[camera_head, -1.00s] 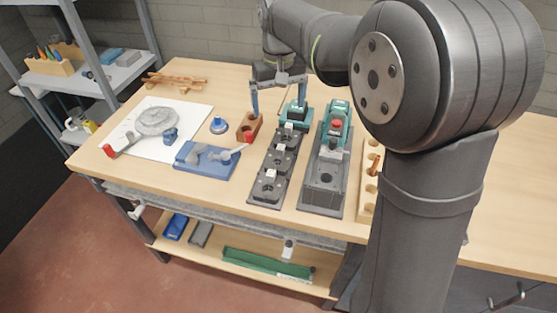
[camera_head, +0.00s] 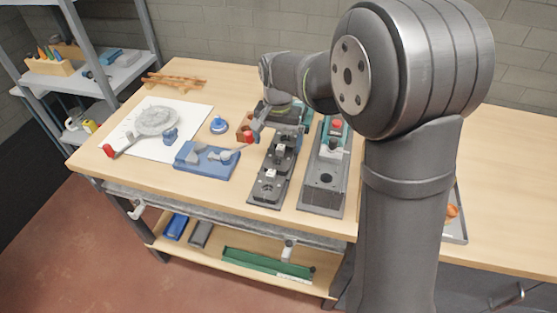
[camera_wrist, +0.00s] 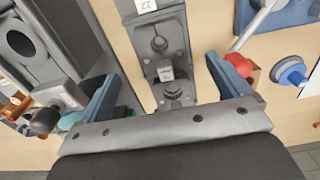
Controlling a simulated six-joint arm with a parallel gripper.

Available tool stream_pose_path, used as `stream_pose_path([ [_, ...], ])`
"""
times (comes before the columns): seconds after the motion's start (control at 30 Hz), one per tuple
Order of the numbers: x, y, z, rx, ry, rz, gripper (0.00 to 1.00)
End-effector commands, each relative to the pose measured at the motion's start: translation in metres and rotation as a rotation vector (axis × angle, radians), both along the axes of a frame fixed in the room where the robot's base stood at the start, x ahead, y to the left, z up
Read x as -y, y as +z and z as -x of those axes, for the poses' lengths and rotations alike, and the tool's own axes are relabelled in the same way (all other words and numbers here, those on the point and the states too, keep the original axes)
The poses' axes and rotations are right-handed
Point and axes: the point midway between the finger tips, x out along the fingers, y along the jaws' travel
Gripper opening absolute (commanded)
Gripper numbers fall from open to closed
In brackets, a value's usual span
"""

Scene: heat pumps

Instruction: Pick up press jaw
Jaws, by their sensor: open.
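The press jaws are dark metal pieces with white tags in a long dark holder (camera_head: 259,199) on the bench. The front press jaw (camera_head: 269,186) and the middle one (camera_head: 279,163) show in the head view; the far end of the holder is partly hidden by my arm. My gripper (camera_wrist: 163,88) is open in the wrist view, its two blue fingers on either side of the holder. A press jaw (camera_wrist: 172,93) with a white tag lies between them, with nothing gripped. Another part of the holder carries a tag reading 22 (camera_wrist: 146,4).
A grey tray with a red-buttoned tool (camera_head: 337,126) stands right of the holder. A blue fixture (camera_head: 207,160) with a red-tipped lever is at left, near a blue round piece (camera_head: 219,126) and a brown block (camera_head: 243,130). Bare bench shows at the back.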

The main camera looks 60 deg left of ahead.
Motion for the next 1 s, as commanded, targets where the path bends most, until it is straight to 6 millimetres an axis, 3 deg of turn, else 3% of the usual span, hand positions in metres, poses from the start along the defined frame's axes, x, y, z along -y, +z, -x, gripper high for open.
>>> stream_pose_path([
  [0.1,0.0,-0.016,0.0,-0.001,0.0,0.002,0.94],
  [0.33,-0.002,-0.032,-0.002,-0.001,0.0,0.002,0.94],
  [0.6,-0.007,-0.069,-0.006,0.0,0.001,0.001,0.94],
  [0.9,-0.007,-0.075,-0.006,0.0,0.001,0.0,0.94],
  [1.0,-0.007,-0.075,-0.006,0.001,0.001,-0.001,0.76],
])
